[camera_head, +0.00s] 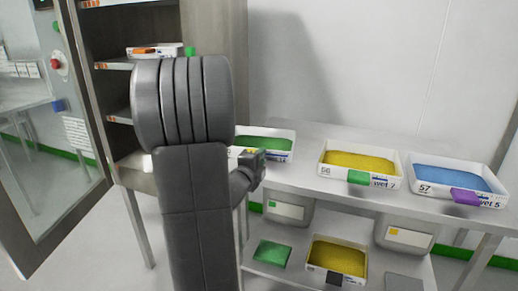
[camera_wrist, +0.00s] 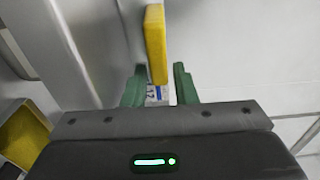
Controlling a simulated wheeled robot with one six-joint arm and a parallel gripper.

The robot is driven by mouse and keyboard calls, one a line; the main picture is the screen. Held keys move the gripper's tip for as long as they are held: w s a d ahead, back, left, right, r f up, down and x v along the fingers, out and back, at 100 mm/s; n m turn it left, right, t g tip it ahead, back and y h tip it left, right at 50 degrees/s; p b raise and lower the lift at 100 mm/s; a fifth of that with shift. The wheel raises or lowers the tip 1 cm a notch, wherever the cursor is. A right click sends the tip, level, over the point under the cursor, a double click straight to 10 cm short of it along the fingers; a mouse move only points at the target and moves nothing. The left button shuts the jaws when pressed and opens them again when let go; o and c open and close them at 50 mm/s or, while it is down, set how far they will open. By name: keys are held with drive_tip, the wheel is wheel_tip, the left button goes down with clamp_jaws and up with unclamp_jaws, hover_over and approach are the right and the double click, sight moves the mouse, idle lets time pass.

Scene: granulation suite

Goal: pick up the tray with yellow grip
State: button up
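A white tray with green contents (camera_head: 265,143) stands on the upper shelf of a table in the head view, partly hidden behind my arm. A small yellow patch shows at its front, beside my gripper (camera_head: 257,160). In the wrist view a yellow grip (camera_wrist: 156,40) reaches down between the two green fingers of my gripper (camera_wrist: 159,76). The fingers are apart, with a gap on each side of the grip. Part of a printed white label (camera_wrist: 157,95) shows below the grip. Most of the tray is hard to make out there.
Right of it stand a tray with yellow contents and a green grip (camera_head: 358,178) and one with blue contents and a purple grip (camera_head: 478,199). Several containers, including a yellow-filled tray (camera_head: 337,259), are on the lower shelf. A shelf cabinet (camera_head: 218,30) stands left.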

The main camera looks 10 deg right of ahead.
clamp_jaws()
drive_tip(key=shift+r, duration=0.15)
